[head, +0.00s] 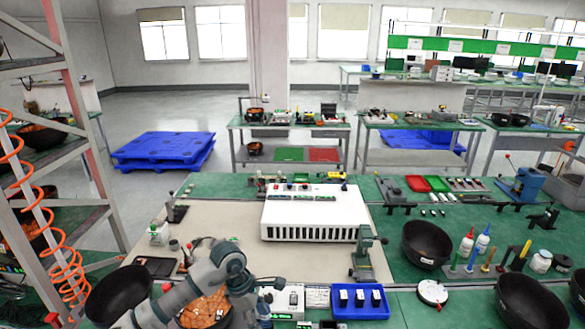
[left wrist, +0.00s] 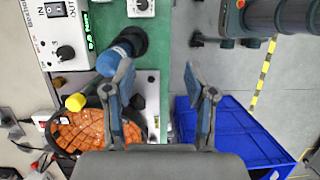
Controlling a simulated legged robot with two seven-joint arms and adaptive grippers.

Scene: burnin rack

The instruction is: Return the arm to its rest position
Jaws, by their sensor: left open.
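My left arm (head: 222,262) comes in from the lower left of the head view and bends down at the bench's front edge. Its gripper is not clearly visible there. In the left wrist view my left gripper (left wrist: 158,74) is open, with two blue-grey fingers spread apart. Nothing is between the fingers. They are over the strip where the green bench edge meets the grey floor. A blue and black tool-like thing with a yellow end (left wrist: 76,102) lies beside the left finger, partly hidden by it. My right gripper is in neither view.
A black bowl with orange contents (left wrist: 92,132) is close to the left finger. A white instrument with a knob (left wrist: 62,46) is at upper left. A blue crate (left wrist: 235,135) is below right. A white slotted unit (head: 315,213) and a blue tray (head: 375,312) are on the bench.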

